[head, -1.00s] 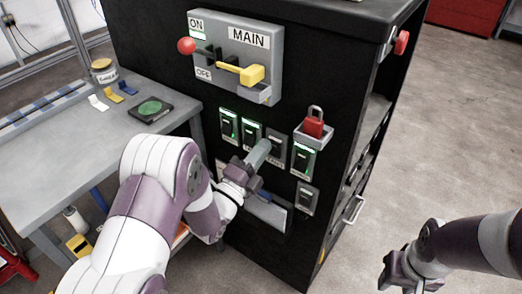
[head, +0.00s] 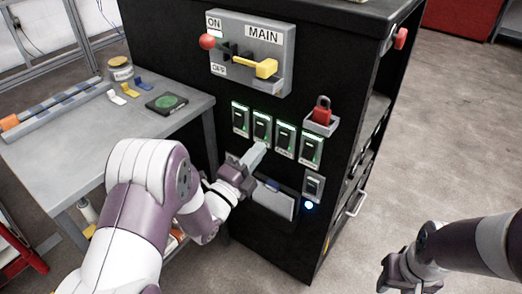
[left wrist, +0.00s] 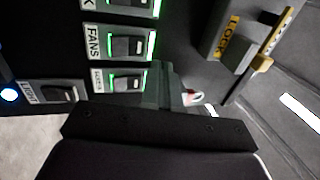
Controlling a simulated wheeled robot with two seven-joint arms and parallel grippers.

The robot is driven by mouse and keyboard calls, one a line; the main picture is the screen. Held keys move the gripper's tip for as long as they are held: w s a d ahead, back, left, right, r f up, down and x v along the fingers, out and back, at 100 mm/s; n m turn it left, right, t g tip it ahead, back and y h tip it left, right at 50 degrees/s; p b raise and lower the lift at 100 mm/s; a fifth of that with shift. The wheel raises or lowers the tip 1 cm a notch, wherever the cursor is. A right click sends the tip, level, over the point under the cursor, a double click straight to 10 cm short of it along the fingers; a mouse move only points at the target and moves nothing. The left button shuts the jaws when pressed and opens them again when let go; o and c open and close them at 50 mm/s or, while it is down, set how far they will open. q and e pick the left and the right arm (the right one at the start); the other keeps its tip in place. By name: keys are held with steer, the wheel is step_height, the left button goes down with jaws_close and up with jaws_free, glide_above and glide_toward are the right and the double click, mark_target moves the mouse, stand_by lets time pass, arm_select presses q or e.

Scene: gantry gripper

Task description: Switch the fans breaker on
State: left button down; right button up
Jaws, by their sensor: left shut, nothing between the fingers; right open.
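The fans breaker (head: 285,138) is third from the left in the upper row on the black cabinet. Its edges glow green. In the left wrist view the FANS breaker (left wrist: 125,44) also has lit green edges and a legible label. My left gripper (head: 257,154) is shut and empty, just below the second and third breakers; its fingers show in the left wrist view (left wrist: 168,88). I cannot tell whether the tips touch the panel. My right gripper (head: 385,283) is open and empty at lower right, away from the cabinet.
Other upper-row breakers, left (head: 240,118), second (head: 262,128) and right (head: 310,150), are lit green. A lower breaker (head: 313,186) is unlit, near a blue light (head: 309,205). A red padlock (head: 321,111) and the MAIN switch (head: 262,68) are above. A workbench (head: 75,155) stands left.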

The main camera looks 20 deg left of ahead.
arm_select(q)
steer(key=s+a, duration=0.2)
steer(key=s, duration=0.4)
steer(key=shift+a+f+p, duration=0.15)
steer(key=shift+f+p, duration=0.05)
steer(key=shift+p, duration=0.15)
arm_select(e)
steer(key=shift+w+d+r, duration=0.1)
steer(key=shift+w+r, duration=0.2)
steer(key=shift+w, duration=0.1)
